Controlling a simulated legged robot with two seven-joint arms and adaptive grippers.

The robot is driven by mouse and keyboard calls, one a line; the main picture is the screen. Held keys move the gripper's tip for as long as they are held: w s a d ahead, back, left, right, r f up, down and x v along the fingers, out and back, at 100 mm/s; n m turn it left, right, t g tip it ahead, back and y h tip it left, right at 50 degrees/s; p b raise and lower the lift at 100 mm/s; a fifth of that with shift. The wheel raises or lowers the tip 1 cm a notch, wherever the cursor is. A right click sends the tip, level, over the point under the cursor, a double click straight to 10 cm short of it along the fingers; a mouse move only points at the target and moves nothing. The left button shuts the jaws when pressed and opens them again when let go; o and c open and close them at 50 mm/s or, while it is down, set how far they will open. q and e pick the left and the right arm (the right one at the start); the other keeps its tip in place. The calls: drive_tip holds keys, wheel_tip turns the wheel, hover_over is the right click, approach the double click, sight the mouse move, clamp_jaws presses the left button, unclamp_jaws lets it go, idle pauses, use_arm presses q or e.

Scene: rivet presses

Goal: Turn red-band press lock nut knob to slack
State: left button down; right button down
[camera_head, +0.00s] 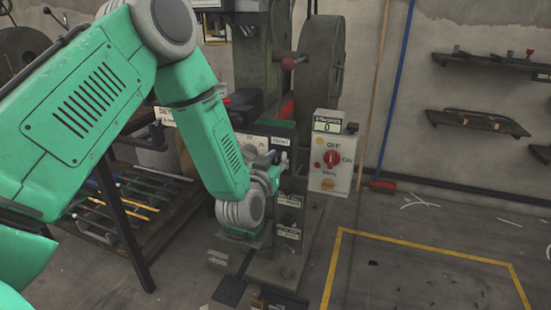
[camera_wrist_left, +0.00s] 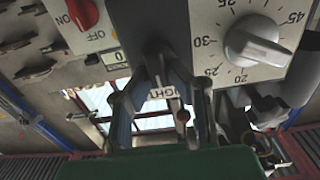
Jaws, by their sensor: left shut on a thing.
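The red-band press (camera_head: 322,75) stands in the middle of the head view, with a red strip beside its dark column. My left gripper (camera_head: 275,165) reaches its front and is largely hidden by my own wrist. In the left wrist view my left gripper (camera_wrist_left: 163,105) is shut on a slim grey piece with a red dot (camera_wrist_left: 183,116), which seems to be the lock nut knob. Its far parts are hidden by the fingers. A white label, partly covered, reads like "IGHT" behind it. My right gripper is not in view.
A control box (camera_head: 325,182) with a red OFF/ON switch stands right of the gripper. A dial (camera_wrist_left: 258,42) with numbers is close above the fingers in the wrist view. A rack (camera_head: 150,200) is at left.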

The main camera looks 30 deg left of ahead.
use_arm(q)
drive_tip(key=shift+w+d+r, duration=0.1)
drive_tip(key=shift+d+r, duration=0.1)
drive_tip(key=shift+a+n, duration=0.4)
drive_tip(key=shift+n, duration=0.4)
drive_tip(key=n, duration=0.3)
drive_tip(key=shift+a+f+p, duration=0.1)
drive_tip(key=shift+p, duration=0.3)
drive_tip(key=shift+s+a+f+n+b, duration=0.15)
drive_tip(key=shift+f+n+b, duration=0.15)
drive_tip(key=shift+n, duration=1.75)
drive_tip(key=shift+a+f+n+b, duration=0.15)
drive_tip(key=shift+n+b, duration=0.3)
drive_tip(key=shift+n, duration=1.65)
drive_tip(key=shift+s+a+f+n+b, duration=0.15)
drive_tip(key=shift+f+n+b, duration=0.15)
drive_tip(key=shift+n, duration=1.75)
